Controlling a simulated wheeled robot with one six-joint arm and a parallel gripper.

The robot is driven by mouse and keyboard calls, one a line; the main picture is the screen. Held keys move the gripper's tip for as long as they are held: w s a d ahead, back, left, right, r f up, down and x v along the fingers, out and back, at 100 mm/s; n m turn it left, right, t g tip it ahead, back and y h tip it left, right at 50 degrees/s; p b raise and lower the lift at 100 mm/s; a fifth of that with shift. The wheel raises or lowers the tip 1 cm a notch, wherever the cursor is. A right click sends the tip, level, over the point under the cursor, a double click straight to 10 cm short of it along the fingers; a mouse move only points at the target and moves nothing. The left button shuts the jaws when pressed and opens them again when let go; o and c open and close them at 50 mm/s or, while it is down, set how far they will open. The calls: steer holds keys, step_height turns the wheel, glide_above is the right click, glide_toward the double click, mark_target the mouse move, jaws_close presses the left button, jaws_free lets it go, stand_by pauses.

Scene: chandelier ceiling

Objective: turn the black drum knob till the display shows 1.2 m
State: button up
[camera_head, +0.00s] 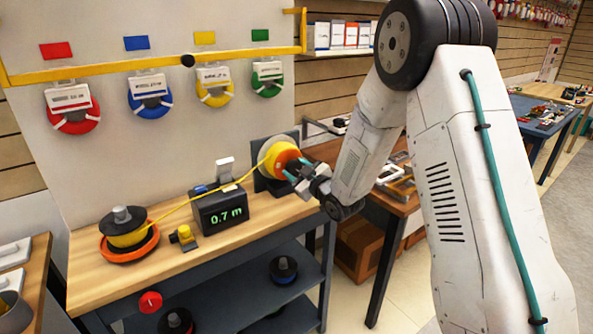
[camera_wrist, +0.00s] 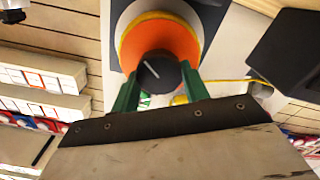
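The black drum knob (camera_wrist: 160,72), with a white pointer line tilted up to the left, sits on the front of the orange and yellow drum (camera_wrist: 160,28). In the head view the drum (camera_head: 279,156) stands at the bench's right end, and my gripper hides the knob. My gripper (camera_wrist: 160,78) has its green fingers on both sides of the knob, their tips seeming to touch its edges; it also shows in the head view (camera_head: 297,169). The black display box (camera_head: 221,206) reads 0.7 m in green digits (camera_head: 226,215).
A yellow cord (camera_head: 192,202) runs from the drum over the display box to a spool (camera_head: 126,229) on the left. Colored reels hang from a yellow rail (camera_head: 150,62). Bare bench top lies at the front left.

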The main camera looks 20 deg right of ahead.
steer(key=shift+c, duration=1.3)
steer(key=shift+m, duration=0.3)
steer(key=m, duration=0.3)
steer(key=shift+d, duration=0.1)
steer(key=m, duration=0.9)
steer(key=shift+d, duration=0.15)
steer(key=shift+w+m, duration=0.1)
steer(key=shift+m, duration=2.1)
